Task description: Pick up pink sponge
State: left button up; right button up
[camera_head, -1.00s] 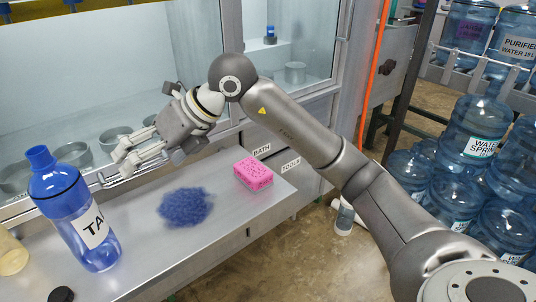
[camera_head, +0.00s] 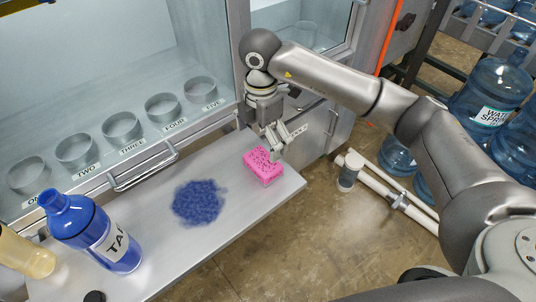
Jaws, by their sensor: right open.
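The pink sponge (camera_head: 263,168) lies on the grey metal shelf near its right end. It is a small block with a speckled top. My right gripper (camera_head: 274,152) points down just above the sponge's back right part, with its fingers apart. The fingertips overlap the sponge in the picture, and I cannot tell whether they touch it. My left gripper is out of view.
A blue bottle (camera_head: 100,235), a beige bottle (camera_head: 24,252) and a black cap (camera_head: 94,297) are at the left. Behind a glass door with a handle (camera_head: 143,169) stand several numbered cups (camera_head: 122,128).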

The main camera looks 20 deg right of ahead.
aim_at(263, 160)
notch_tip(263, 160, down, 4)
jog(key=shift+f, duration=0.25)
jog(key=shift+w+f+p, duration=0.1)
jog(key=shift+f+p, duration=0.7)
jog(key=shift+f, duration=1.9)
jog(key=c, duration=0.6)
